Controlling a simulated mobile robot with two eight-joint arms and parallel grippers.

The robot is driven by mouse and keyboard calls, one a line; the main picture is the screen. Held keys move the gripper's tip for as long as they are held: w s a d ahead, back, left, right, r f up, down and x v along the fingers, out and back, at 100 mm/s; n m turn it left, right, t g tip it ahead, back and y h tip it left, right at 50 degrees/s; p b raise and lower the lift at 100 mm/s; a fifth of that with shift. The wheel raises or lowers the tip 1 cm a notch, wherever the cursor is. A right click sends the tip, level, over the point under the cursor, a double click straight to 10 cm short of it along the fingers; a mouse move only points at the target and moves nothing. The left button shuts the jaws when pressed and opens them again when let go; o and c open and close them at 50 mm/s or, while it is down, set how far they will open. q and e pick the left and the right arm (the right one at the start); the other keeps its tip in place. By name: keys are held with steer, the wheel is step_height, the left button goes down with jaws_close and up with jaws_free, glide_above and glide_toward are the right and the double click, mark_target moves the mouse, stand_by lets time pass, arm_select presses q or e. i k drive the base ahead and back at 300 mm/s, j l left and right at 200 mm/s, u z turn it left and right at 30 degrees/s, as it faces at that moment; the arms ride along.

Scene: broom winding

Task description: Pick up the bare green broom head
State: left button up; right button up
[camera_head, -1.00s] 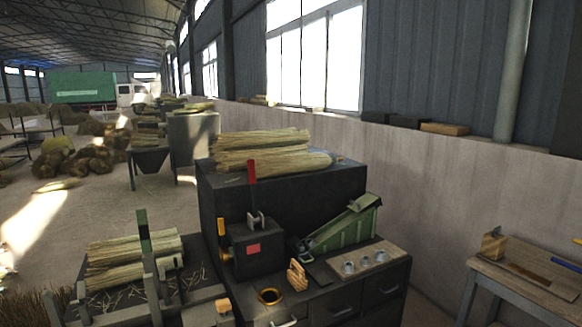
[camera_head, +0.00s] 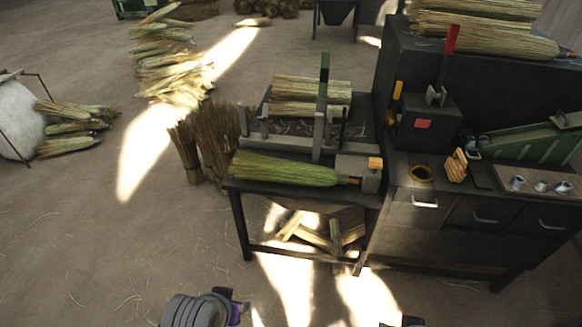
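The green broom head (camera_head: 285,168) lies across the front of a dark work table, its flared bristles to the left. Its narrow end points right, close to a grey block with an orange top (camera_head: 374,164); I cannot tell whether they touch. Part of my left arm, grey with dark and purple parts near the gripper (camera_head: 235,303), shows at the bottom edge, well below the table and away from the broom head. Only a sliver of my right gripper (camera_head: 405,321) shows at the bottom. The fingers of both are not clear.
Straw bundles (camera_head: 308,97) lie behind upright metal posts (camera_head: 323,105) on the table. A dark cabinet (camera_head: 470,215) with drawers adjoins it on the right. Brown brush bundles (camera_head: 205,140) stand at its left. The floor in front is clear.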

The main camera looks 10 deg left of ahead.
mark_target(263, 169)
steer(key=i+z, duration=0.45)
steer(key=i, duration=1.25)
